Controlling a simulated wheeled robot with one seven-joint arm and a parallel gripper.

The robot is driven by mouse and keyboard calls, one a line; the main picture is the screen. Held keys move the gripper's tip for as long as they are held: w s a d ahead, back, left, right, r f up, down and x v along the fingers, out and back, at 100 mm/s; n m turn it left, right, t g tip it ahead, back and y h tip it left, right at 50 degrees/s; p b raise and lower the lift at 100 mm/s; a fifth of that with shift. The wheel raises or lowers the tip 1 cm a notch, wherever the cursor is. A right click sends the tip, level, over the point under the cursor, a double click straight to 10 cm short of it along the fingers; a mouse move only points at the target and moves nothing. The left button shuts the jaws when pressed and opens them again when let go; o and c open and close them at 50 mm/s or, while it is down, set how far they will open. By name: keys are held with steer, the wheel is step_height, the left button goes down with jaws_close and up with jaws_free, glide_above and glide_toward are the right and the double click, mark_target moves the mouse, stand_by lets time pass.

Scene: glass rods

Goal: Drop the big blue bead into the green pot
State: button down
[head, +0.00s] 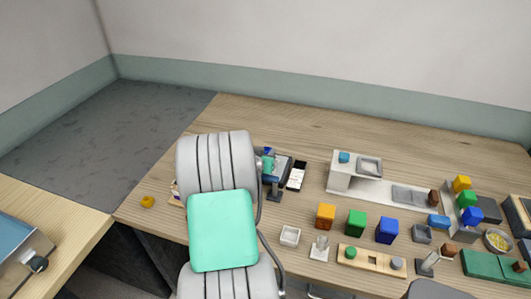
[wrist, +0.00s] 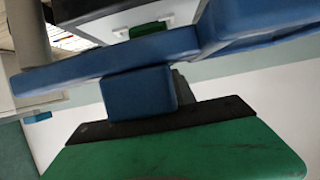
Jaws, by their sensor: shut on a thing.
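My gripper (head: 272,163) is partly hidden behind my arm in the head view, over the left middle of the table. In the wrist view it fills much of the picture and is shut on a blue, blocky thing (wrist: 138,93), which appears to be the big blue bead. Blue bars next to it make its outline hard to tell. The green pot (head: 356,222) looks like a green box, right of and nearer than my gripper in the head view. It stands between an orange box (head: 325,216) and a blue box (head: 387,230). Its inside cannot be made out.
A small white dish (head: 290,236) and a wooden rack (head: 352,256) stand near the front edge. A white stepped stand (head: 341,182) is farther back. Coloured blocks and a bowl (head: 498,240) crowd the right. A yellow piece (head: 147,201) lies left. The back of the table is clear.

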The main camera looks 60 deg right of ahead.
steer(key=c, duration=0.9)
jaws_free()
steer(key=shift+c, duration=0.2)
steer(key=shift+a, duration=0.1)
steer(key=b+v, duration=0.1)
steer(key=v, duration=0.6)
steer(key=shift+a+r, duration=0.2)
steer(key=shift+a, duration=0.1)
